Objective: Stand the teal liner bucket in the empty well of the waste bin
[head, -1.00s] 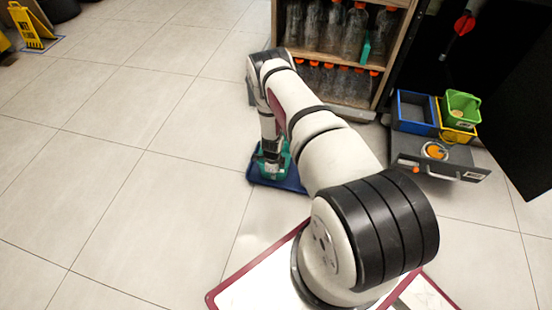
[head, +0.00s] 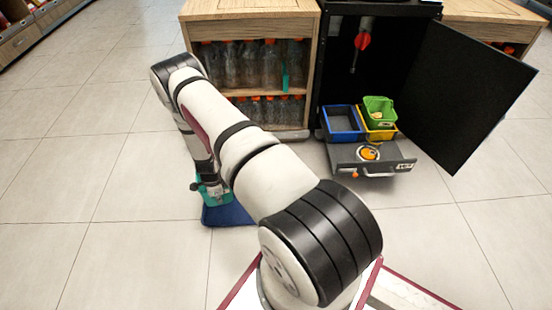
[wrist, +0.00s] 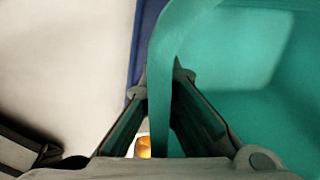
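The teal liner bucket (head: 208,194) is low at left centre in the head view, over the dark blue mat (head: 232,217). I cannot tell whether it touches the mat. My gripper (head: 205,181) is at its top. In the wrist view the bucket's inside (wrist: 265,95) fills the right, and its thin wall runs between the fingertips of my gripper (wrist: 162,80), which are shut on it. The waste bin is the pulled-out grey drawer (head: 392,165) with a blue well (head: 342,122) that looks empty. A yellow well (head: 384,134) beside it holds a green bucket (head: 379,108).
The black cabinet's door (head: 470,95) stands open to the right of the drawer. A wooden shelf (head: 312,75) with bottles is left of the cabinet. A round orange and white item (head: 368,153) is on the drawer front. Tiled floor (head: 110,180) at left is clear.

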